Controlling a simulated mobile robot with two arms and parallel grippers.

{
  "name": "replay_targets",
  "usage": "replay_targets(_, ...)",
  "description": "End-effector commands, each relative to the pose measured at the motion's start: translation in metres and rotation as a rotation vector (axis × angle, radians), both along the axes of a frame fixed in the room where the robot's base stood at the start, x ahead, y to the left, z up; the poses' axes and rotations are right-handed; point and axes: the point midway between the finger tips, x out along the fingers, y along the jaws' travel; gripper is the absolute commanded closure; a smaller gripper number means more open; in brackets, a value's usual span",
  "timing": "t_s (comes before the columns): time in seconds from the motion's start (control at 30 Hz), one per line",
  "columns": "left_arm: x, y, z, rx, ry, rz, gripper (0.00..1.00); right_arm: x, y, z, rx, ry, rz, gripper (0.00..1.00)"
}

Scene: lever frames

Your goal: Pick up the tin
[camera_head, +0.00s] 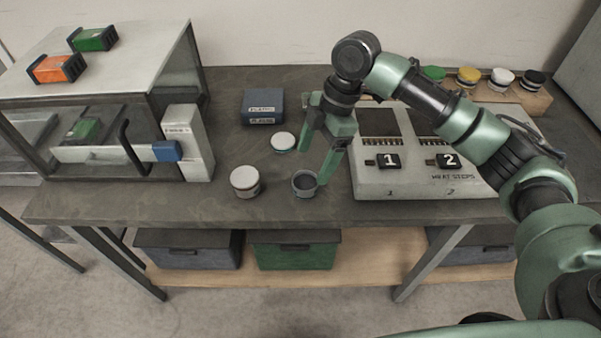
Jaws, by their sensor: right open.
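A small grey round tin (304,187), open at the top with a dark inside, stands upright near the front edge of the table. A white-lidded round container (245,184) stands to its left. My right gripper (313,167) is open and points down over the tin. One finger is behind the tin and the other is at its right rim; I cannot tell whether it touches. Nothing is between the fingers. My left gripper is out of view.
A panel marked 1 and 2 (420,186) lies to the right of the tin. A dark blue box (262,106) stands behind. A glass-fronted cabinet (172,65) fills the left, with a white handle block (187,130). Several colored-lidded jars sit on a wooden rack (535,101) at back right.

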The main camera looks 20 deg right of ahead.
Motion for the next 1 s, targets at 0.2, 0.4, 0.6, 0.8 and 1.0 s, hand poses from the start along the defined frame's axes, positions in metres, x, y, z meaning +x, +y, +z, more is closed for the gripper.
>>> replay_targets(0.2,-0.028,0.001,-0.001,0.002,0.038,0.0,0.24,-0.001,0.008,-0.025,0.001,0.003,0.001,0.2)
replay_targets(0.4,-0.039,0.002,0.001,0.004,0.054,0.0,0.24,0.0,0.016,-0.053,0.0,0.004,0.001,0.2)
replay_targets(0.6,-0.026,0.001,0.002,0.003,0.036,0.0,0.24,-0.001,0.022,-0.07,0.0,0.0,0.002,0.2)
replay_targets(0.8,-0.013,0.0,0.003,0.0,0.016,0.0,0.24,-0.001,0.022,-0.07,0.0,-0.001,0.002,0.2)
replay_targets(1.0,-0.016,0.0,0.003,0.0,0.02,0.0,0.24,-0.001,0.021,-0.07,-0.001,0.0,0.001,0.73)
